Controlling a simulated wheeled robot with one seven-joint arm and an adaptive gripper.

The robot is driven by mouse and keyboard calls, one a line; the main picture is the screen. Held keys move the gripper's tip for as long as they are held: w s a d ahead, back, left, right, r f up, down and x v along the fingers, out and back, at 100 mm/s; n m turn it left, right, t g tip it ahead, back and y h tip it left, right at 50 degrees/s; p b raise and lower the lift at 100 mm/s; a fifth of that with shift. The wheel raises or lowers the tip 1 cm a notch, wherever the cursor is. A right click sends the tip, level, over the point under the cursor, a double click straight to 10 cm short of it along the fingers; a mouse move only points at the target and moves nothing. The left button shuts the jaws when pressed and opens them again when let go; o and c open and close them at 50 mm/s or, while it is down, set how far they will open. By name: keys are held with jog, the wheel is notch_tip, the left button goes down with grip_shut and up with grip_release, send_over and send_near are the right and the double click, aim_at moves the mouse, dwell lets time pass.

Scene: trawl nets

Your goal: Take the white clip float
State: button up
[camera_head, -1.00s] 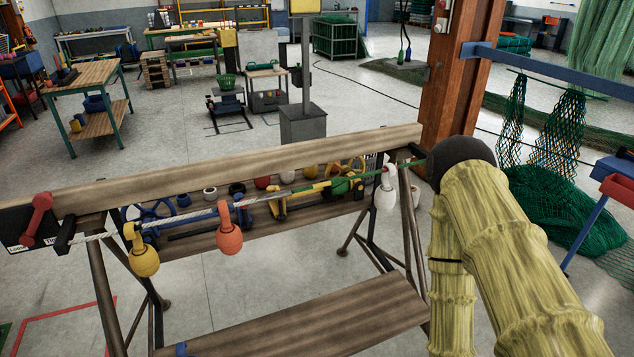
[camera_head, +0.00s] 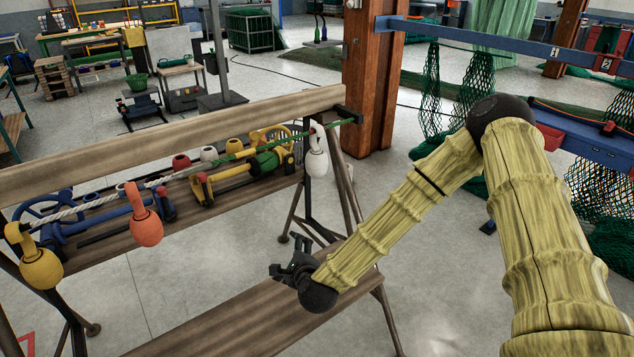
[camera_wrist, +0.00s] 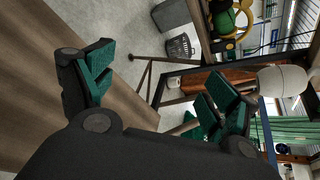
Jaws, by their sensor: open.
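The white clip float (camera_head: 316,158) hangs from the rope (camera_head: 226,160) at its right end, beside the rack's right post. It also shows at the right of the wrist view (camera_wrist: 284,81), beyond the right-hand finger. My gripper (camera_head: 284,266) is low and to the left of the float, just above the lower plank. In the wrist view my gripper (camera_wrist: 158,88) has its two green-padded fingers wide apart with nothing between them. The float is apart from the fingers.
An orange float (camera_head: 146,222) and a yellow float (camera_head: 41,266) hang further left on the rope. A shelf behind holds coloured tools and a green spool (camera_head: 266,162). The lower plank (camera_head: 240,318) lies under my gripper. A brown post (camera_head: 374,85) stands behind right.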

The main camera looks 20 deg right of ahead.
jog(key=w+d+r+m+t+h+b, duration=0.2)
jog(key=w+d+r+m+t, duration=0.1)
jog(key=w+d+r+m, duration=0.3)
jog(key=m+t+h+b, duration=0.1)
jog(key=m+h+b, duration=0.15)
jog(key=m, duration=0.45)
send_near(317, 162)
notch_tip(317, 162, down, 3)
jog(key=w+p, duration=0.1)
jog(key=w, duration=0.3)
jog(key=w+h, duration=0.1)
jog(key=w, duration=0.1)
jog(key=shift+w+d+r+p, duration=0.3)
jog(key=shift+r+p, duration=0.05)
jog(key=shift+d+p+x, duration=0.15)
jog(key=shift+p+x, duration=0.25)
jog(key=shift+x, duration=1.3)
jog(key=shift+d+p+x, duration=0.1)
jog(key=shift+p+x, duration=0.3)
jog(key=shift+x, duration=1.25)
jog(key=c, duration=1.2)
